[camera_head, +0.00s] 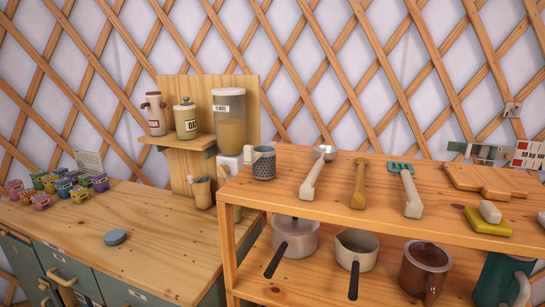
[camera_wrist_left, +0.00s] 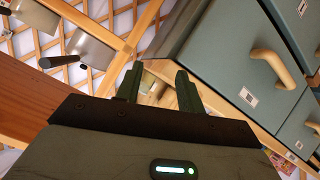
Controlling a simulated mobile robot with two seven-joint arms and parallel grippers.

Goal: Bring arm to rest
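My left gripper (camera_wrist_left: 159,72) shows in the left wrist view with its two dark green fingers apart and nothing between them. It is beside the teal drawer cabinet (camera_wrist_left: 238,52), which fills the right of that view, and the wooden shelf unit (camera_wrist_left: 30,92) is at the left. I cannot tell the exact gap to either. Neither of my arms shows in the head view, and my right gripper is in neither view.
In the head view, the shelf unit's top (camera_head: 325,207) holds utensils, a grater (camera_head: 264,163) and a cutting board (camera_head: 484,180). Pots, including a silver saucepan (camera_head: 295,237), stand below.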

